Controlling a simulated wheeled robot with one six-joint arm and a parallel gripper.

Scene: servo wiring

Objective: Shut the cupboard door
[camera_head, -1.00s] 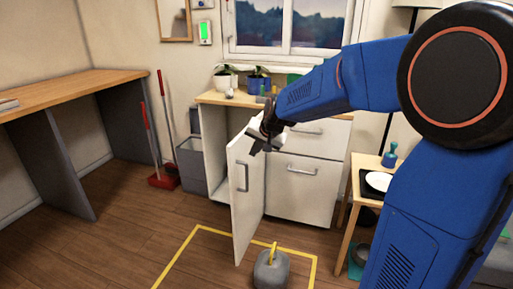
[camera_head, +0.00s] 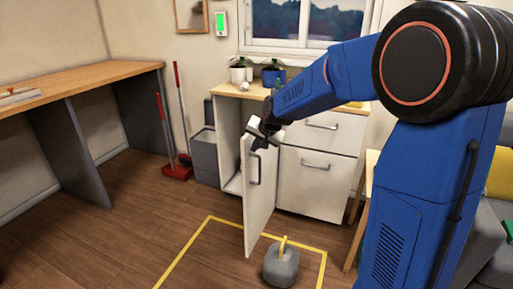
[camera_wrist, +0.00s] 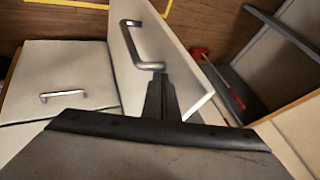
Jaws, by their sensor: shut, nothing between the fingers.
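The white cupboard door (camera_head: 261,200) stands wide open, sticking out from the cupboard (camera_head: 232,130) toward me. I cannot tell whether the fingers touch the door. Part of the cupboard opening is hidden behind the door.
White drawers (camera_head: 318,182) adjoin the door on the right. A grey weight with a yellow handle (camera_head: 281,266) stands on the floor near the door, inside yellow tape. A grey bin (camera_head: 204,158) and a red dustpan (camera_head: 177,172) are at left. Potted plants stand on the countertop.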

